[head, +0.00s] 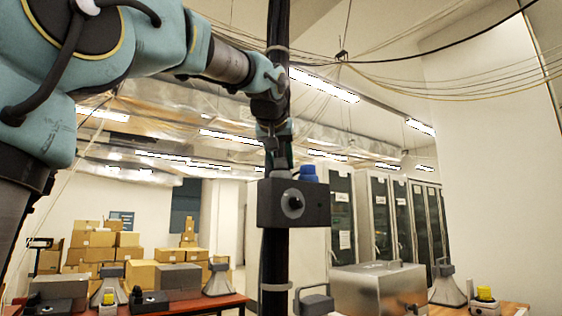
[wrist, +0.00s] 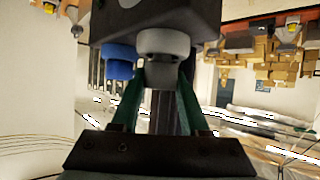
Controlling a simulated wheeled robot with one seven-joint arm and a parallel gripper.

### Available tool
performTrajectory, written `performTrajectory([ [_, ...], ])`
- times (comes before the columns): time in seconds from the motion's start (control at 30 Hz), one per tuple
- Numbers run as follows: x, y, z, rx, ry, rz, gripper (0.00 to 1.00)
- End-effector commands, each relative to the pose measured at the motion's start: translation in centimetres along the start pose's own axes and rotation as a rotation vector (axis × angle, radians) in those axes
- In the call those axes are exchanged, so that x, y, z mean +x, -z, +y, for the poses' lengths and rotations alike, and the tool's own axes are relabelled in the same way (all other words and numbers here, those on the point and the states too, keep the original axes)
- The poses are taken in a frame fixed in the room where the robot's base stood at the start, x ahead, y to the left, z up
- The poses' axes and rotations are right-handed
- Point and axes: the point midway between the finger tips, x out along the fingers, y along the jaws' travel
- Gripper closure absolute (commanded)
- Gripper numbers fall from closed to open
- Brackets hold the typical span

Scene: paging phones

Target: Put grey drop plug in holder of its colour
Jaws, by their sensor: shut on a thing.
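A dark box (head: 310,206) with a round knob on its front stands before a black upright pole in the head view. A blue plug (head: 308,172) sits on its top at the right. In the wrist view, which is upside down, the dark box (wrist: 150,18) fills the top, with the blue plug (wrist: 118,62) beside the grey plug (wrist: 163,45). My gripper (wrist: 163,82) is shut on the grey plug with its green fingers. The grey plug is at the box's top face; I cannot tell how deep it sits. In the head view my gripper (head: 281,160) is just above the box.
A black pole (head: 275,255) runs upright behind the box. Below are a red-brown table (head: 190,304) with grey devices, a silver case (head: 378,290) and a yellow-topped device (head: 485,297). Cardboard boxes (head: 100,250) and cabinets (head: 376,215) stand farther back. Cables hang overhead.

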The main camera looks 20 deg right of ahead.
Motion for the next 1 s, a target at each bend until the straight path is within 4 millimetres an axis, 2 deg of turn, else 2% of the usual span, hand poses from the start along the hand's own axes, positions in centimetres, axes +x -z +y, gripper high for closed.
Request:
performTrajectory([
  [0.4,0.32,-0.56,-0.03,0.0,0.0,0.001,1.0],
  [0.43,0.24,-0.42,-0.02,0.0,0.0,0.001,0.52],
  [0.67,0.21,-0.37,-0.02,0.0,0.0,0.001,0.26],
  [1.0,-0.01,0.03,0.0,0.0,0.0,0.001,0.26],
])
